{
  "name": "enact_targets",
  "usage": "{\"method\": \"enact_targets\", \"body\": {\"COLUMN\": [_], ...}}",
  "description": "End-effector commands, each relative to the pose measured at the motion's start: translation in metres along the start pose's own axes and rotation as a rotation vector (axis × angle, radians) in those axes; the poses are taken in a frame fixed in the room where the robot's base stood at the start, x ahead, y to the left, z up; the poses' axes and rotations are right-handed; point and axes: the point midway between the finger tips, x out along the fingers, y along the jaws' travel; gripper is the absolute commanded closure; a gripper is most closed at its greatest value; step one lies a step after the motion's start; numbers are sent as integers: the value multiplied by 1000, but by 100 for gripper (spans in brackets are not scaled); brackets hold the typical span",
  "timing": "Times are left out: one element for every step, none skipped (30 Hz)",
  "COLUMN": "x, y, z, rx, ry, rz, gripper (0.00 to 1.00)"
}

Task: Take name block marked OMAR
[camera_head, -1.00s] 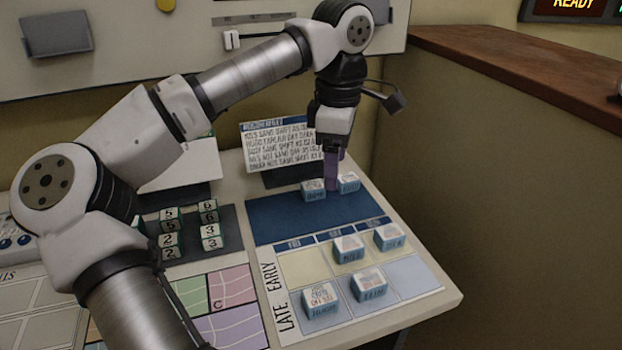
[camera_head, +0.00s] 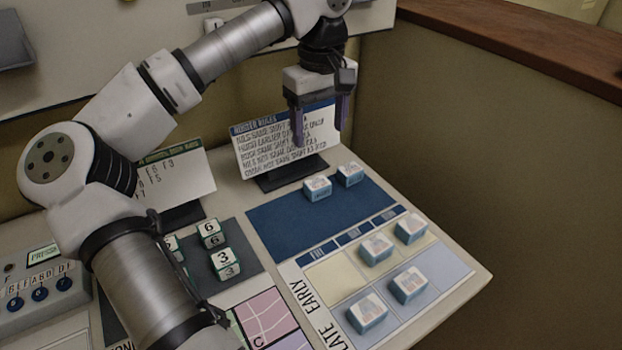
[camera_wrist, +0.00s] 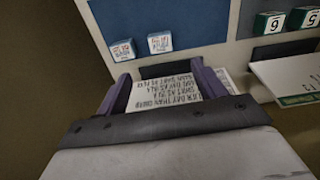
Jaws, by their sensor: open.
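My gripper (camera_head: 320,125) is open and empty, raised in front of the roster card above the back of the blue pad. In the wrist view its two purple fingers (camera_wrist: 160,78) are spread apart with nothing between them. Two name blocks, one left (camera_head: 317,188) and one right (camera_head: 349,174), sit side by side at the back of the blue pad (camera_head: 290,225). They also show in the wrist view, one at the left (camera_wrist: 123,50) and one beside it (camera_wrist: 160,42). Their lettering is too small to read, so I cannot tell which is marked OMAR.
Several more name blocks (camera_head: 376,249) stand on the EARLY/LATE grid (camera_head: 336,278). The roster card (camera_head: 285,140) stands behind the pad. Numbered blocks (camera_head: 225,262) are on a dark mat to the left. A wall is at the right. The front of the blue pad is clear.

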Motion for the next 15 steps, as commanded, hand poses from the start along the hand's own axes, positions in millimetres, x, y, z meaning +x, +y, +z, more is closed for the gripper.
{"method": "enact_targets", "body": {"x": [-1, -1, -1, 0, 1, 4, 7, 11, 18, 24, 30, 38, 44, 50, 57], "y": [0, 0, 1, 1, 1, 1, 0, 0, 0, 0, 0, 0, 0, 0, 0], "z": [0, 0, 0, 0, -1, -1, -1, -1, 0, 0, 0, 0, 0, 0, 0], "rx": [18, 27, 37, 42, 45, 48, 49, 50, 51, 50, 51, 51, 51, 51, 50], "ry": [0, 0, 0, 0, 0, 0, 0, 0, -2, -3, -3, -2, -3, -3, -2], "rz": [0, 0, 0, -1, -1, -1, -1, -2, -2, -2, -2, -2, -2, -2, -2], "gripper": [31, 31, 31, 31, 31, 31, 31, 31, 31, 31, 31, 31, 31, 31, 31]}}
